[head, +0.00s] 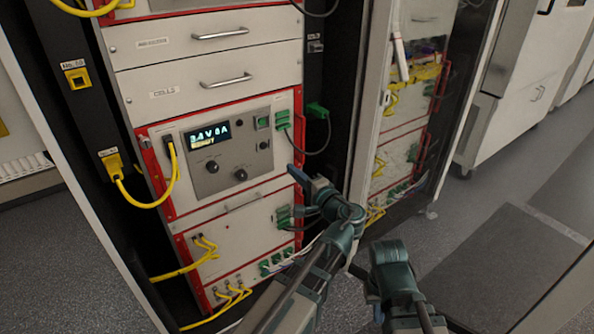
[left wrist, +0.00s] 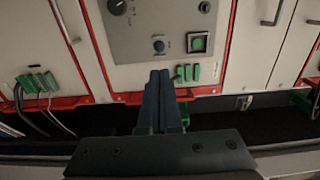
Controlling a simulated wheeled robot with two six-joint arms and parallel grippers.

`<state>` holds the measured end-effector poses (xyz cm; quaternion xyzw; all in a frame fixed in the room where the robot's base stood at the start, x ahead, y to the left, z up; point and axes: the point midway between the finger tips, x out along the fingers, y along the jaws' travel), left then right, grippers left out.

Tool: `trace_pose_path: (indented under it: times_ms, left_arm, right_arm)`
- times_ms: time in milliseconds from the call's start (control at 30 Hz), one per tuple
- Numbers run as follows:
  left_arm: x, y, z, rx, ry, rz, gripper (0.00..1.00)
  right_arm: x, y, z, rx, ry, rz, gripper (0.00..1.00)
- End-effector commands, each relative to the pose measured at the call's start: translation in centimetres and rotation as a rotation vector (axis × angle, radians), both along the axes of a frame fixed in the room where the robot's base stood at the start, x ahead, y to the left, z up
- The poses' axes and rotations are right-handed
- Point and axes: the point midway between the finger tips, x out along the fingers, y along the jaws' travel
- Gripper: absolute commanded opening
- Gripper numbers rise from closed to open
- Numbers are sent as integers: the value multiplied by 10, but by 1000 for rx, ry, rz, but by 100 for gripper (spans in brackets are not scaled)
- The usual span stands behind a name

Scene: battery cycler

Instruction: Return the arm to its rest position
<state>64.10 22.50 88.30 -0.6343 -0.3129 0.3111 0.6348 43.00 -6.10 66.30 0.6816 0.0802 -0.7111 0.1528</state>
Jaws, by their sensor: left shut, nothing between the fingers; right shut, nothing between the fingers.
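My right gripper (head: 358,272) is low, right of the left arm, in front of the floor. It looks shut and empty, though its fingers are small and dark.
The cycler's lit display (head: 207,135) is above two knobs. Yellow cables (head: 150,200) loop at the left, and green connectors (head: 318,110) with wires stick out at the right. A second rack (head: 405,130) stands to the right. Grey floor (head: 470,235) is open at the right.

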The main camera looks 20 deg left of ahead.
Motion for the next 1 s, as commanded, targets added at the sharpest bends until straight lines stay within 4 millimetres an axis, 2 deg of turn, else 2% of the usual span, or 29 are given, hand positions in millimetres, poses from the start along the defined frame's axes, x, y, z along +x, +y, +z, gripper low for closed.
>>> trace_pose_path:
  times_ms: [567,667,767,867,1000]
  left_arm:
    - [0,0,0,0,0,0,0]
    - [-2,0,2,-19,5,4,0]
    - [-12,1,4,-108,30,28,0]
    - [-33,-3,1,-278,89,74,0]
    - [-73,-25,-11,-567,218,151,0]
  right_arm:
    - [0,0,0,0,0,0,0]
    - [0,0,6,0,0,0,0]
    - [0,0,27,0,0,0,0]
    - [0,0,61,0,0,0,0]
    - [0,0,111,0,0,0,0]
